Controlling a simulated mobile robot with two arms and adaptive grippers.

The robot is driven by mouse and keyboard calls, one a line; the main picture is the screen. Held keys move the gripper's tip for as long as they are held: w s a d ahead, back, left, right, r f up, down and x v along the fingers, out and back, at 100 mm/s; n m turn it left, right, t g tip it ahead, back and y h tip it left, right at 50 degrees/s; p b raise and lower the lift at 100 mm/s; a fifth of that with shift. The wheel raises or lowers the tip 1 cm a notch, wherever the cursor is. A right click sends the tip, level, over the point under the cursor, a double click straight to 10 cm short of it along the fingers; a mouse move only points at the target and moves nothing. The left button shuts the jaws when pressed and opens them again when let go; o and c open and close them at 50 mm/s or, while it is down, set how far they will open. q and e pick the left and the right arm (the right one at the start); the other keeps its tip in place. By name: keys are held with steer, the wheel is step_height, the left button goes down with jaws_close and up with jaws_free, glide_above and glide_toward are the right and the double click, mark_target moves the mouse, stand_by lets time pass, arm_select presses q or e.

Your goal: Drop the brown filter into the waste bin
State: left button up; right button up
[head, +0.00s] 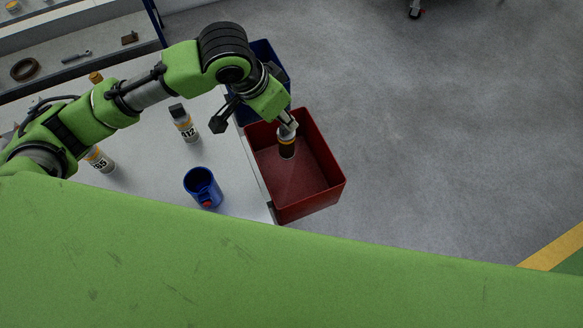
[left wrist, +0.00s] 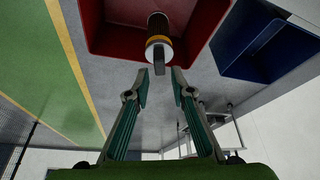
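The filter (head: 287,148), a cylinder with a dark body, an orange-yellow band and a pale end, is over the inside of the red bin (head: 324,152). My left gripper (head: 288,127) is above the bin at the filter's upper end. In the left wrist view the left gripper (left wrist: 161,72) has its fingers spread, with a gap on each side of the filter's narrow tab. The filter's body (left wrist: 158,32) lies beyond the fingertips, in front of the red bin (left wrist: 112,38). Whether it touches the bin floor is unclear. My right gripper is not in view.
A blue bin (head: 270,62) stands behind the red one, partly hidden by my arm. Floor to the right is clear.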

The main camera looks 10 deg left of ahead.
arm_select(q)
steer(key=v, duration=1.2)
stand_by(0.6)
